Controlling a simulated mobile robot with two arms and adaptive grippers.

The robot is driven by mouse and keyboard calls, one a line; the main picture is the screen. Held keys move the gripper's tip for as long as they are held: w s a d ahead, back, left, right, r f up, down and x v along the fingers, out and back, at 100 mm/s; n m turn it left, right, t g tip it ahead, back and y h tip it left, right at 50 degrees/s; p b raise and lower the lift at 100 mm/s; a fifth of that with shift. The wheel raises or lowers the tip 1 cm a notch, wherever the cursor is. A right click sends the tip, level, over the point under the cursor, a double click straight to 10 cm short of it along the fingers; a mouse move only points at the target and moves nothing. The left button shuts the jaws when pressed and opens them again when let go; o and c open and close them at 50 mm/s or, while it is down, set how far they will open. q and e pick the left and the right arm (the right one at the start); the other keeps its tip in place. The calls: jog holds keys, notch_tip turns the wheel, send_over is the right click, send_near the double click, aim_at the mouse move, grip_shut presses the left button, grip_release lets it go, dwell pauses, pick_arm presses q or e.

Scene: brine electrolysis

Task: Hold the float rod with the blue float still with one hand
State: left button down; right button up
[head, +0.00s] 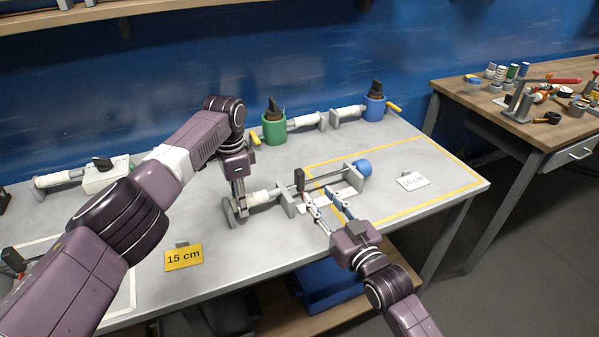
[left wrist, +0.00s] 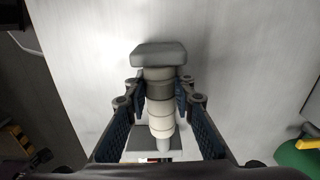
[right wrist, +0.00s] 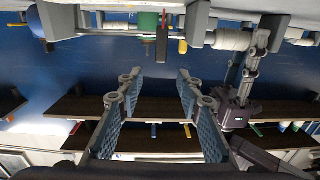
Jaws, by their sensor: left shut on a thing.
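The blue float (head: 362,168) sits at the right end of a thin rod (head: 335,179). The rod runs left to a grey upright support (head: 288,196), with a dark upright plate (head: 299,180) beside it. A white ribbed body (head: 264,196) with a grey end plate (head: 228,212) continues left of the support. My left gripper (head: 240,208) is shut on this ribbed body near its grey collar; the left wrist view shows the ribbed body (left wrist: 160,113) between the fingers. My right gripper (head: 318,196) is open, its fingertips in front of the rod. Contact there cannot be told.
A green pot (head: 273,129) and a blue pot (head: 374,108) stand behind with similar white ribbed parts. A yellow "15 cm" card (head: 184,258) and a white card (head: 413,181) stand on the grey table (head: 400,215). A cluttered wooden table (head: 560,140) is at the right.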

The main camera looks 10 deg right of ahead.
aim_at(302, 175)
jog(key=x, duration=1.2)
jog(key=shift+s, duration=0.1)
jog(key=shift+c, duration=0.2)
grip_shut()
jog(key=shift+f, duration=0.1)
